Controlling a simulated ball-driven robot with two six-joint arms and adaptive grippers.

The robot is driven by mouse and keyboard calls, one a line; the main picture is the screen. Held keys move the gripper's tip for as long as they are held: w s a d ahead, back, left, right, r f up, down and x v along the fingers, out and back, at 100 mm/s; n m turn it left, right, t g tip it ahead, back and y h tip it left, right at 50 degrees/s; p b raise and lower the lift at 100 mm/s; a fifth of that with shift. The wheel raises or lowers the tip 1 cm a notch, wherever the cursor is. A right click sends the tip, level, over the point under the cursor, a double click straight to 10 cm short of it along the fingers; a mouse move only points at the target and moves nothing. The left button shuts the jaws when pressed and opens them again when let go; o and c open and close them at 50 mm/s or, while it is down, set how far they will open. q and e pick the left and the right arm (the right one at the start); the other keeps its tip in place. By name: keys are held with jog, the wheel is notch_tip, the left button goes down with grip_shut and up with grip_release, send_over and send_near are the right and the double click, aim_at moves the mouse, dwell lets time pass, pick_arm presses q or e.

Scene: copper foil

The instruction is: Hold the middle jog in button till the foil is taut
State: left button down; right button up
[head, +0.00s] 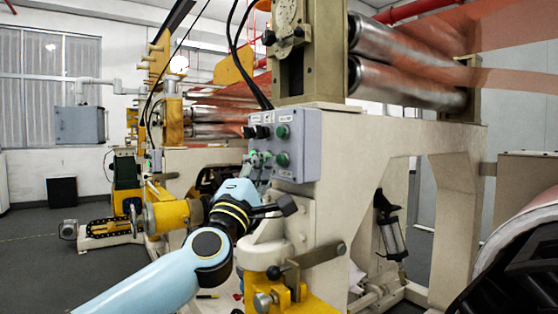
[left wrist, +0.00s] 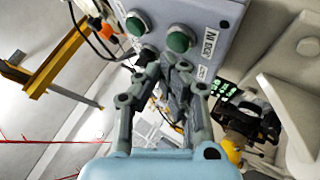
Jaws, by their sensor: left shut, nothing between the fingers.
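A grey control box (head: 297,160) on the machine's side carries green buttons and black knobs. A green button (head: 283,131) sits at its upper right and another (head: 283,159) below it. In the left wrist view, two green buttons show, one at left (left wrist: 135,24) and one at right (left wrist: 180,38). My left gripper (head: 261,158) is at the box's front. In the left wrist view its shut, empty fingertips (left wrist: 168,60) are just below the two buttons; I cannot tell whether they touch anything. The middle button cannot be singled out. Copper foil (head: 505,30) spreads from the rollers; its tension is unclear.
Two metal rollers (head: 405,80) are above the beige machine frame (head: 390,135). A black lever (head: 310,257) and yellow fittings (head: 285,295) stand low near my left arm. A large drum (head: 520,240) is at right. Open floor (head: 35,255) lies at left.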

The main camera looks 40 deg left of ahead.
pick_arm(q)
jog(key=shift+w, duration=0.3)
dwell(0.4)
jog(key=shift+w+d, duration=0.15)
jog(key=shift+w, duration=0.15)
dwell(0.7)
dwell(1.0)
jog(key=shift+s, duration=0.15)
jog(key=shift+s+a+p, duration=0.25)
jog(key=shift+s+p, duration=0.1)
jog(key=shift+s, duration=0.35)
